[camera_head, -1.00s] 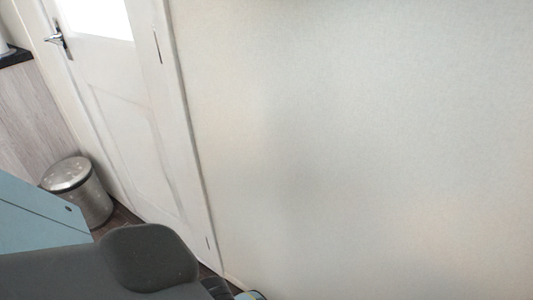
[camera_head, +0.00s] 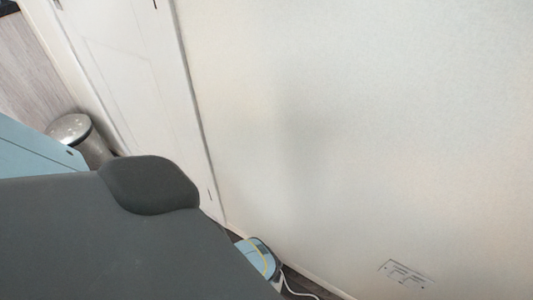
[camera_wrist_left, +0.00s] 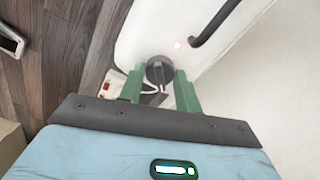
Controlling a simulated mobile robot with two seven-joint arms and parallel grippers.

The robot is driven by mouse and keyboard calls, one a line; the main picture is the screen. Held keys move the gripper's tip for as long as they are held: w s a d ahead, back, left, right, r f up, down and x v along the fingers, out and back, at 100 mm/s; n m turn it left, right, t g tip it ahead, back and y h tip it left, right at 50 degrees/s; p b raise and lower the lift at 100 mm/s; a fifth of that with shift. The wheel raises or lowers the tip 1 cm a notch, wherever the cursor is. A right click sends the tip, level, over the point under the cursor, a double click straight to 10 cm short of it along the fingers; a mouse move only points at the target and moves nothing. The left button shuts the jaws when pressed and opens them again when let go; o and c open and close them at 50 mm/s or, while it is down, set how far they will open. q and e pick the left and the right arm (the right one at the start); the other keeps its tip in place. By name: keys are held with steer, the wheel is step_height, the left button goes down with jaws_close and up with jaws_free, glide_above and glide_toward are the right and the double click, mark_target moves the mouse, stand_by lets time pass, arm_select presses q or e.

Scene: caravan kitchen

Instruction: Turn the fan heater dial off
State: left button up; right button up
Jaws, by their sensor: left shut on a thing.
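The dial's marking is too small to read. In the head view, my own dark grey arm part hides the heater and the dial. My right gripper is in neither view.
A white wall fills the right of the head view, with a socket plate (camera_head: 407,274) low down. A metal bin (camera_head: 80,136) stands beside the white door (camera_head: 130,75). A white cable (camera_head: 300,290) lies low by the wall. Dark wooden floor (camera_wrist_left: 55,60) shows at left.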

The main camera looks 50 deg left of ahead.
arm_select(q)
steer(key=shift+n, duration=1.4)
steer(key=n, duration=0.5)
steer(key=shift+n, duration=0.9)
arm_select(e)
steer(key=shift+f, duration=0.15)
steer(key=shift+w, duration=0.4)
arm_select(q)
steer(key=o, duration=1)
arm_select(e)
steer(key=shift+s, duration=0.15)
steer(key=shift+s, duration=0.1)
